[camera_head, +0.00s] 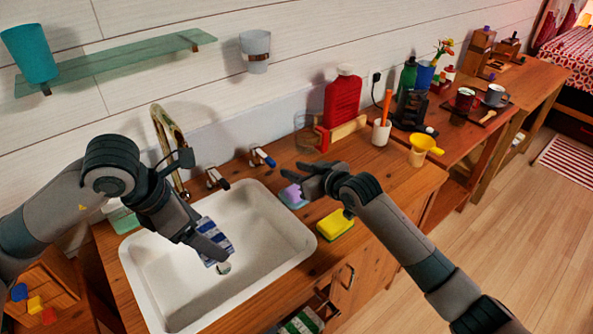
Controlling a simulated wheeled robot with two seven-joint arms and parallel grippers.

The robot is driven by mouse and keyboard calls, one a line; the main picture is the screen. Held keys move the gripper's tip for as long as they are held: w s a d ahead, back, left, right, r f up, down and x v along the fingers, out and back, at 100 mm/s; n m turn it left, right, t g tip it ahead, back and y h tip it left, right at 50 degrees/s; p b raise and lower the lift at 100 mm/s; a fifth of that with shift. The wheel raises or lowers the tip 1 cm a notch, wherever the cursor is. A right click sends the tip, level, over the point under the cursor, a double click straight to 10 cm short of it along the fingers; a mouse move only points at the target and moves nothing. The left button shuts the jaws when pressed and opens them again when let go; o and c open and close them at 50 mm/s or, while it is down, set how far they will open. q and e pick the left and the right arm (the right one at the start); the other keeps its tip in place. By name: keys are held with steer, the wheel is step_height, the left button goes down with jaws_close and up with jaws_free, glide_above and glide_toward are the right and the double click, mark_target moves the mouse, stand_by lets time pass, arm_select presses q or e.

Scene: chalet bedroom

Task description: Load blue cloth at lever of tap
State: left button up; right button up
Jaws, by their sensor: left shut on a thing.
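The blue-and-white striped cloth (217,236) is in my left gripper (213,250), which is shut on it. The gripper points down over the white sink basin (268,255), and its fingers hide part of the cloth. The brass tap spout (163,125) rises behind the sink, partly behind my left arm. One lever of the tap (216,178) is at the sink's back edge, above and apart from the cloth. A second lever, with a blue part (262,157), is to its right. My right gripper (290,180) looks open and empty, above the counter right of the sink.
A purple sponge-like block (293,196) lies just below my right gripper. A yellow sponge (335,224) lies at the sink's right rim. A red bottle (343,98), a white cup with an orange handle (382,130) and a yellow funnel (422,146) stand further right. A glass shelf (115,62) is above.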

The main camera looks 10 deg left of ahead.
arm_select(q)
steer(key=shift+s+d+r+p, duration=0.4)
steer(key=shift+s+r+p, duration=0.4)
steer(key=shift+p, duration=1)
steer(key=r+p, duration=0.1)
steer(key=p, duration=0.4)
steer(key=shift+s+d, duration=0.25)
steer(key=shift+s, duration=0.1)
steer(key=p, duration=0.3)
steer(key=shift+s+d, duration=0.1)
steer(key=shift+s, duration=0.25)
